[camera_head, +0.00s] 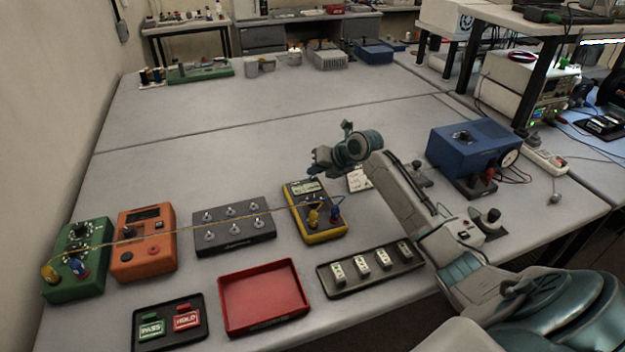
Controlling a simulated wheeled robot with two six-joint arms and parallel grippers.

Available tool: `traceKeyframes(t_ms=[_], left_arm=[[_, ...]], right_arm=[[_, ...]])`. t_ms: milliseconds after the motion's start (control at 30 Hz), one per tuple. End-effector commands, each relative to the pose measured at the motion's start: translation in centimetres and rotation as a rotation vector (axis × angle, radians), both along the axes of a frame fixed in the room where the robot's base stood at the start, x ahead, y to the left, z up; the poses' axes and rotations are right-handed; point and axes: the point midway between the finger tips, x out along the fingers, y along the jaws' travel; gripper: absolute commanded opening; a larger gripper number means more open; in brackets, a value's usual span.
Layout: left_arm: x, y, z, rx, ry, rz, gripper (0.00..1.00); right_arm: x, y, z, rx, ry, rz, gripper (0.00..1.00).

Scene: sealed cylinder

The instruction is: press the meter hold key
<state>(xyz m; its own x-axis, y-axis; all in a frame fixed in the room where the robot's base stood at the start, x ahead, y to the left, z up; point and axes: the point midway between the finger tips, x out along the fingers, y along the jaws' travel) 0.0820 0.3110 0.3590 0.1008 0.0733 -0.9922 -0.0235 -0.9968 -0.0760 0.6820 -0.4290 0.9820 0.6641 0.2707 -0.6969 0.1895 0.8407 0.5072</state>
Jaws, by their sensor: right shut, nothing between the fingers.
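The yellow meter (329,235) lies on the table near the middle, with a small display (306,187) at its far end. A yellow plug (313,217) and a blue plug (336,213) stand on its near half. The hold key is too small to make out. My right gripper (316,163) is shut and empty. It appears in the picture just beyond the meter's far end, seemingly raised above the table. My left gripper is not in view.
A yellow lead runs from the meter to a green box (90,284) at left. An orange instrument (143,258), switch panel (234,238), red tray (262,318), black tray (196,333) with PASS and HOLD tags, and black strip (331,290) surround it. A blue machine (470,150) stands right.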

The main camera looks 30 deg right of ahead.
Motion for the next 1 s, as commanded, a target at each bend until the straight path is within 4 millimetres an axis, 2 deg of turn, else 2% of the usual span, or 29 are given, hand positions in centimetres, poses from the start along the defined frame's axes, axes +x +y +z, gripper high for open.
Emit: traceKeyframes(t_ms=[1000], left_arm=[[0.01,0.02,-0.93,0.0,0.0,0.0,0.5]], right_arm=[[0.0,-0.01,-0.89,0.0,0.0,0.0,0.0]])
